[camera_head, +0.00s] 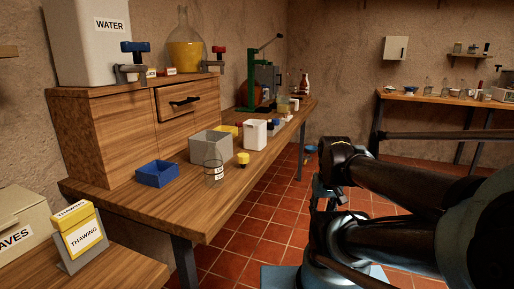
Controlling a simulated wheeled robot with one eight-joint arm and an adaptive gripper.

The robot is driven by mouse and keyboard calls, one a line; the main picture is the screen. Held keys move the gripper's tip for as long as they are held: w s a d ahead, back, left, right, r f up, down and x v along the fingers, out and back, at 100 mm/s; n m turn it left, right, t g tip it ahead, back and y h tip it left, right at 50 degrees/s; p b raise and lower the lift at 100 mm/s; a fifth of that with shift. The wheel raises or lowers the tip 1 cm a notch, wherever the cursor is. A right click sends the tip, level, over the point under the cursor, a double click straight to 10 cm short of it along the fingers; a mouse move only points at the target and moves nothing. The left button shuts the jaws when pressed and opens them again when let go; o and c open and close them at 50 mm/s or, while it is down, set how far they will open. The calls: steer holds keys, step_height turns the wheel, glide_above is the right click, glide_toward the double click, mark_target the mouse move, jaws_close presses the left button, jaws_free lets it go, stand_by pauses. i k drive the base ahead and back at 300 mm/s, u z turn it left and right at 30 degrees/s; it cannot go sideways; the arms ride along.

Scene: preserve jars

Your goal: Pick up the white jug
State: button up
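A white open-topped container (255,134), which looks like the white jug, stands upright on the wooden workbench (215,222), near its front edge. No handle can be made out on it. It is right of a grey open box (206,146) and behind a small yellow-lidded jar (243,158). My dark arm links fill the right side of the head view, apart from the white container. My gripper cannot be made out among them, and nothing is seen touching the container.
A blue tray (157,174) and a clear glass jar (213,171) stand in front of the grey box. A green lever press (255,80) stands farther back. A wooden cabinet (130,136) backs the bench. Red-tiled floor (262,228) lies open beside it.

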mark_target(255, 131)
steer(key=k, duration=0.9)
steer(key=z, duration=1.75)
steer(key=i, duration=1.6)
steer(key=u, duration=2.35)
